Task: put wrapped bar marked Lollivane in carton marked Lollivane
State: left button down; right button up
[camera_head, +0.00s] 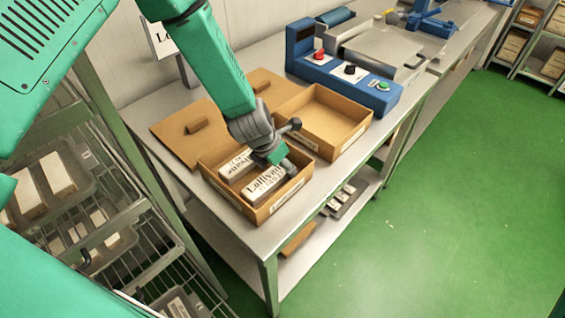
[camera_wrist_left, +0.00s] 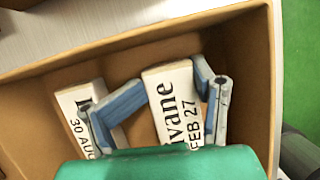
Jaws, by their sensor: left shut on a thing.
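The carton (camera_head: 275,208) is a brown open box at the near end of the metal table; its label is too small to read. A white wrapped bar marked Lollivane (camera_head: 264,186) is inside it, and its end also shows in the left wrist view (camera_wrist_left: 171,90). A second white bar (camera_head: 233,163) lies beside it in the carton. In the left wrist view the second bar (camera_wrist_left: 78,103) reads "30 AUG". My left gripper (camera_head: 281,163) is down inside the carton. In the left wrist view its blue fingers (camera_wrist_left: 172,104) are on either side of the Lollivane bar. My right gripper is not visible.
An empty brown carton (camera_head: 350,143) stands to the right on the table (camera_head: 322,180). Brown lids (camera_head: 187,128) lie behind. A blue control box (camera_head: 350,78) with buttons is farther back. A wire rack (camera_head: 110,235) with trays of bars stands at left.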

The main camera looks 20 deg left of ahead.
pick_arm(q)
jog(key=shift+c, duration=1.3)
grip_release()
jog(key=shift+o, duration=1.3)
notch_tip(320, 180, up, 6)
jog(key=p, duration=0.5)
jog(key=shift+r, duration=1.05)
